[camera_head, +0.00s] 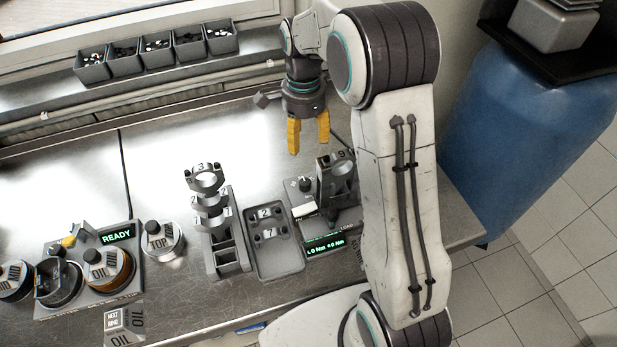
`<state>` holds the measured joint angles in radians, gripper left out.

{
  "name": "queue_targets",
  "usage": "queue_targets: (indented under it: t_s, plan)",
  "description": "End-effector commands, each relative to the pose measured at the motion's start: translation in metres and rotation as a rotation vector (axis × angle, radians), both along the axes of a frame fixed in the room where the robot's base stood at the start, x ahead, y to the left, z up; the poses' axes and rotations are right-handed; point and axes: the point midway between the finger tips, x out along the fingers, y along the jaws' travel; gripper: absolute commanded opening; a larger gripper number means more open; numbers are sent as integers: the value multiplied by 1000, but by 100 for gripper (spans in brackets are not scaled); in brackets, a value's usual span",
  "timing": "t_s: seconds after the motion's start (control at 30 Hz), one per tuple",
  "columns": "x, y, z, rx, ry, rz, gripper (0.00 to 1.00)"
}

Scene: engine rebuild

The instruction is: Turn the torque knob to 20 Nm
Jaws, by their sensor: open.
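The torque unit (333,219) stands on the steel bench, right of the middle, partly hidden by my arm. Its green display (325,246) shows Nm readings too small to read surely. A small dark knob (306,184) sits on its top left, near a light switch-like piece. It looks like the torque knob; its setting cannot be read. My gripper (308,136) hangs fingers down, behind and above the unit. Its two yellow fingers are apart with nothing between them. It is clear of the knob.
A dark upright holder (336,181) rises beside the knob. A grey tray (275,269) holds numbered caps, left of the unit. A rack (226,262) with stacked bearing caps stands further left. Pistons and a READY display (116,234) are far left. Bare bench lies behind the rack.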

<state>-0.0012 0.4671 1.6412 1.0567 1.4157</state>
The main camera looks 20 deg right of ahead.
Motion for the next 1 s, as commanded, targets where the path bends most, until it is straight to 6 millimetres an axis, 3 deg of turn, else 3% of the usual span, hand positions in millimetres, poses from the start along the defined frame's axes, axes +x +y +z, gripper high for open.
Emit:
queue_targets:
  t_s: [0.43, 0.8, 1.0]
  plan:
    - [0, 0, -29, 0, 0, 0, 56]
    - [0, 0, -79, 0, 0, 1, 56]
    - [0, 1, -93, 0, -1, 1, 56]
